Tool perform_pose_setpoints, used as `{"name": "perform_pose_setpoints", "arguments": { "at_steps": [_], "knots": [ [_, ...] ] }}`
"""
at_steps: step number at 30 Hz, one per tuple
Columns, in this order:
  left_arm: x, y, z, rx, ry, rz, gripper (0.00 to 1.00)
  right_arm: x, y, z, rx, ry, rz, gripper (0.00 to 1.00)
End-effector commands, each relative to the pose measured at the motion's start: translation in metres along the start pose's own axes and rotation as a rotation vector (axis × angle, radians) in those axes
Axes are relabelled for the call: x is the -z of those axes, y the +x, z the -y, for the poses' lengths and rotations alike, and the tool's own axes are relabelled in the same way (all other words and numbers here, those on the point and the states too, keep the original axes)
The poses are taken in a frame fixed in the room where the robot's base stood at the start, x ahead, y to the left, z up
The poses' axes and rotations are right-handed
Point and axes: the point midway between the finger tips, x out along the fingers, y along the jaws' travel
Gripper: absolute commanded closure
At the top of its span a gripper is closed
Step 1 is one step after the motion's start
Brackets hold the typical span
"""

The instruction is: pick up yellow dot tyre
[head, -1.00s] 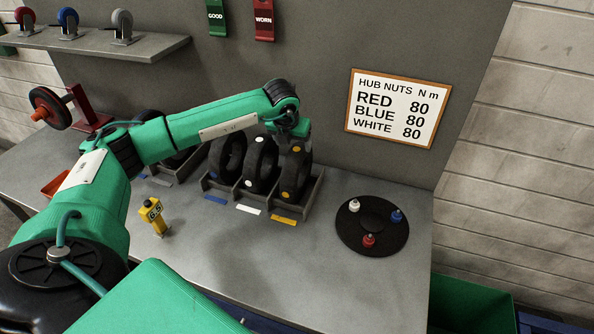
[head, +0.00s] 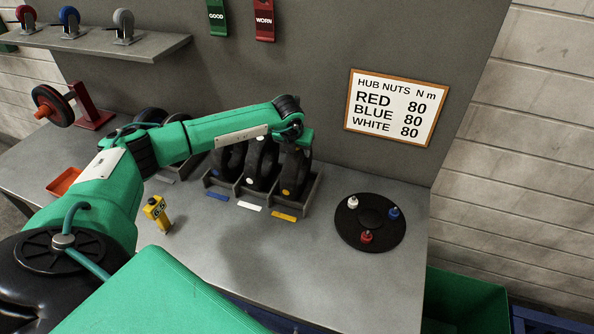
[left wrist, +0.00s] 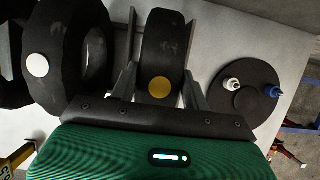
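The yellow dot tyre (head: 295,172) stands upright in the rightmost slot of the rack, above a yellow label. It also shows in the left wrist view (left wrist: 162,45), with its yellow dot facing the camera. My left gripper (left wrist: 160,82) is open, with one finger on each side of this tyre. I cannot tell whether the fingers touch it. In the head view the left wrist hangs over the tyre's top and hides part of it. My right gripper is not in view.
A white dot tyre (head: 261,165) and a blue dot tyre (head: 226,160) stand in the slots to the left. A black disc (head: 370,245) with red, white and blue nuts lies to the right. A yellow tool (head: 156,212) stands at front left.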

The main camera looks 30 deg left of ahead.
Motion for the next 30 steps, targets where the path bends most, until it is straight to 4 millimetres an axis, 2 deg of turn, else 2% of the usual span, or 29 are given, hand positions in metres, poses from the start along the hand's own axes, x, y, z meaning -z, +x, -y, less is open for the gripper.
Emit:
{"name": "perform_pose_setpoints", "arguments": {
  "at_steps": [1,4,14,20,26,30],
  "knots": [
    [0.000,0.000,0.000,0.000,0.000,0.001,0.82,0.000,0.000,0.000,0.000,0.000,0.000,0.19],
    [0.000,0.000,0.000,0.000,0.000,0.001,1.00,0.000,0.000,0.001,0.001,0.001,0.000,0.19],
    [-0.002,-0.002,0.000,0.001,-0.001,0.004,1.00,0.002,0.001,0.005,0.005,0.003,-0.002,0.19],
    [-0.007,-0.014,0.000,0.002,-0.002,0.005,1.00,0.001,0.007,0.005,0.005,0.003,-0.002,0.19],
    [-0.022,-0.047,0.000,0.003,-0.001,0.010,1.00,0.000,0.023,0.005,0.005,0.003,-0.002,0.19],
    [-0.036,-0.084,0.001,0.004,0.000,0.010,1.00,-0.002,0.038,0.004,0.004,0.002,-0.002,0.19]
  ]
}}
